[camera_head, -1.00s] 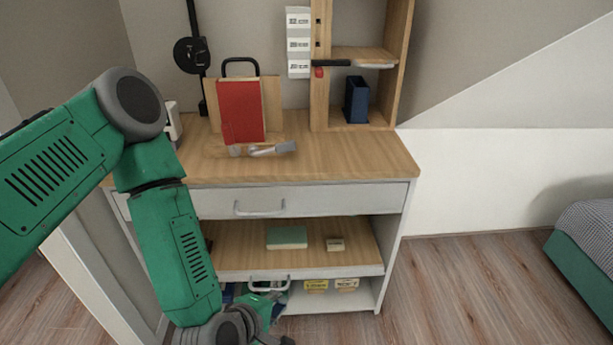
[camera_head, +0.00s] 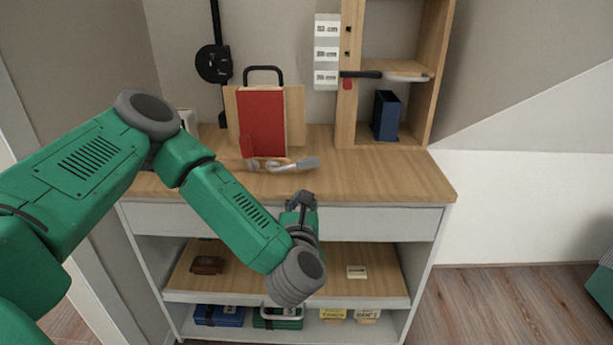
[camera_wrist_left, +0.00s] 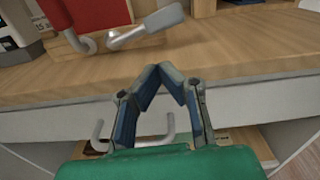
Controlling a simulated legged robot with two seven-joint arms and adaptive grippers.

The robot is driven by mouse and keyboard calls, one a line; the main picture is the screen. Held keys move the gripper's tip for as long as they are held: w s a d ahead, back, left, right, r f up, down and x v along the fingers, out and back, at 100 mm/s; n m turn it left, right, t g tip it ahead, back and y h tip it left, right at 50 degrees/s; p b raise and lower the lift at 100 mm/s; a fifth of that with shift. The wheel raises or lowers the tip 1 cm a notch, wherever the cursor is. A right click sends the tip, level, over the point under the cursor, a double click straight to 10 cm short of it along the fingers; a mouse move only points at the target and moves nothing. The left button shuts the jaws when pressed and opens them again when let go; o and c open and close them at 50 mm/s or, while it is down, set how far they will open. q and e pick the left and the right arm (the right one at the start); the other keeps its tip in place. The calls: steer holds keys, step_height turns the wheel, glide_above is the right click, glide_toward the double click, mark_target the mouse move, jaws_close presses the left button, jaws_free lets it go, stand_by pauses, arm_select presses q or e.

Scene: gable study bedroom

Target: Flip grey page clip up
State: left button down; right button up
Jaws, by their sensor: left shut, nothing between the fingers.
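The grey page clip (camera_head: 305,164) lies low at the front of a wooden book stand (camera_head: 294,110), its flat tab pointing right over the desk top. It also shows in the left wrist view (camera_wrist_left: 150,26), at the upper middle. A red book (camera_head: 262,122) leans upright on the stand behind it. My left gripper (camera_head: 302,197) is shut and empty at the desk's front edge, below and nearer than the clip and apart from it. In the left wrist view its fingertips (camera_wrist_left: 165,70) meet in front of the desk edge. My right gripper is not in view.
The desk top (camera_head: 400,177) is clear on the right. A wooden shelf unit (camera_head: 345,115) with a blue holder (camera_head: 385,115) stands at the back right. A drawer front (camera_head: 390,222) and open shelves (camera_head: 395,292) with small items lie below the desk top.

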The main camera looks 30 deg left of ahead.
mark_target(302, 180)
arm_select(q)
steer(key=b+x, duration=0.2)
steer(key=x, duration=0.6)
steer(key=shift+w+a+f, duration=0.1)
steer(key=shift+w+a, duration=0.15)
steer(key=shift+a, duration=0.05)
steer(key=shift+w+a, duration=0.3)
steer(key=shift+w, duration=0.35)
steer(key=shift+a, duration=0.15)
